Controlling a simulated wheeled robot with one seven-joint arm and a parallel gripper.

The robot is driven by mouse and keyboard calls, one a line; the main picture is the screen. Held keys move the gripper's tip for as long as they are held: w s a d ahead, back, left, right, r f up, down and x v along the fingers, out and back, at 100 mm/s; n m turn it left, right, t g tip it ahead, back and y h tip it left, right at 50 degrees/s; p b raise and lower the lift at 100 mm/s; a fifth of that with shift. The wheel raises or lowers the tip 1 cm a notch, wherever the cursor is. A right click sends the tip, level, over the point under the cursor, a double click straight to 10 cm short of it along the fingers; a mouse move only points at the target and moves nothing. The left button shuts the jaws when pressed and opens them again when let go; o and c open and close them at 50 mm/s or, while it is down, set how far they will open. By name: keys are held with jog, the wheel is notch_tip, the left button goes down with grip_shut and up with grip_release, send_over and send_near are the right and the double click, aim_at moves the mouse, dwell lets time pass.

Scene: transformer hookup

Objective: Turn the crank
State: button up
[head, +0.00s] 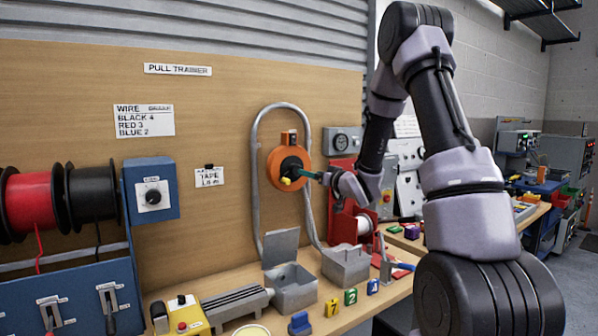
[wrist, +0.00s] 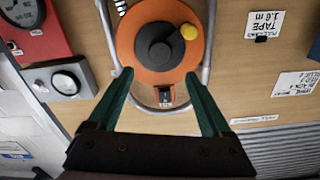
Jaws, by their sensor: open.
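The crank is a black hub and arm (wrist: 158,46) with a yellow knob (wrist: 189,32), mounted on a round orange housing (wrist: 133,65) on the wooden board. In the head view the orange housing (head: 274,168) hangs inside a grey conduit loop, with the yellow knob (head: 286,181) low at its front. My gripper (head: 308,175) has green fingers and is at the housing's right side, close to the crank. In the wrist view my gripper (wrist: 157,75) is open, its fingertips apart below the crank hub. Nothing is between the fingers. The knob is up and right of the hub there.
The grey conduit loop (head: 256,140) surrounds the housing closely. A grey gauge box (head: 342,141) is to its right. Open grey boxes (head: 292,290) and numbered blocks (head: 332,307) stand on the bench below. Wire spools (head: 30,200) and a blue dial box (head: 152,190) are at left.

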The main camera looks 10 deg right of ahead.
aim_at(297, 169)
jog(key=x, duration=0.9)
grip_shut()
